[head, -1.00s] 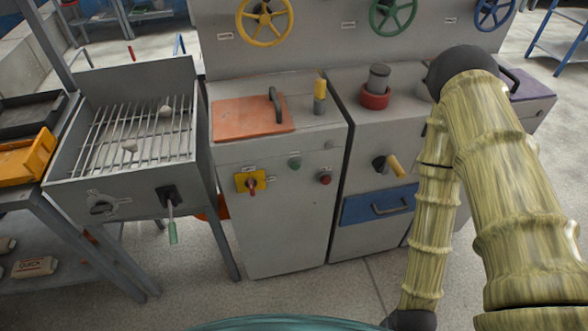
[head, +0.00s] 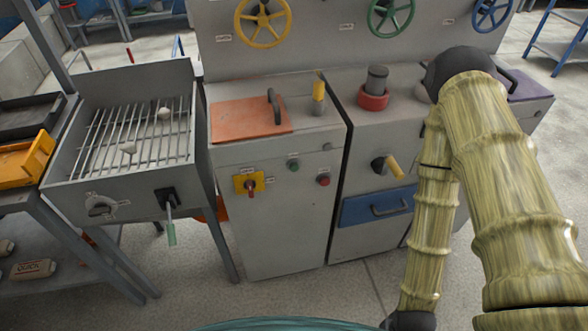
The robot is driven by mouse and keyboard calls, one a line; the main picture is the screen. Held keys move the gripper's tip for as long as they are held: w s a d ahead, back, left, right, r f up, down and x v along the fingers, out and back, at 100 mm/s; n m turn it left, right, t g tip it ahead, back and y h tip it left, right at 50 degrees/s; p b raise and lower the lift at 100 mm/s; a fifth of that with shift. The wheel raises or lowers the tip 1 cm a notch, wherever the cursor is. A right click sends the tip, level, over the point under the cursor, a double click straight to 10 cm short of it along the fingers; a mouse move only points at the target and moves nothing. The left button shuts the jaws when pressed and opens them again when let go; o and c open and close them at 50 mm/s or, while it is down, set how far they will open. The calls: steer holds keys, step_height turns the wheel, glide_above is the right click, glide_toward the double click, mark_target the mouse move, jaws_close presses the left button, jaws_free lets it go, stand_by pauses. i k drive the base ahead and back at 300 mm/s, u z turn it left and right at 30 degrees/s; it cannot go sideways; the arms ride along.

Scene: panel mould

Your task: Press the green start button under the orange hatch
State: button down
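The orange hatch (head: 240,118) lies flat and shut on top of the left grey cabinet, with a dark upright handle (head: 274,106) at its right side. The green start button (head: 293,165) is on that cabinet's front face, below the hatch. A red button (head: 323,180) sits lower to its right. A yellow plate with a red rotary switch (head: 249,184) is to its left. My arm comes down the right side of the view, well to the right of the green button. My gripper is not in view.
The right cabinet has a yellow-handled lever (head: 389,167), a blue drawer (head: 377,205) and a red-collared knob (head: 373,94). A grill box (head: 122,176) with a green-tipped lever (head: 171,225) stands left. Coloured valve wheels (head: 263,22) are behind. Floor before the left cabinet looks clear.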

mark_target(293, 167)
steer(key=z, duration=1.6)
steer(key=k, duration=1.5)
steer(key=u, duration=2.05)
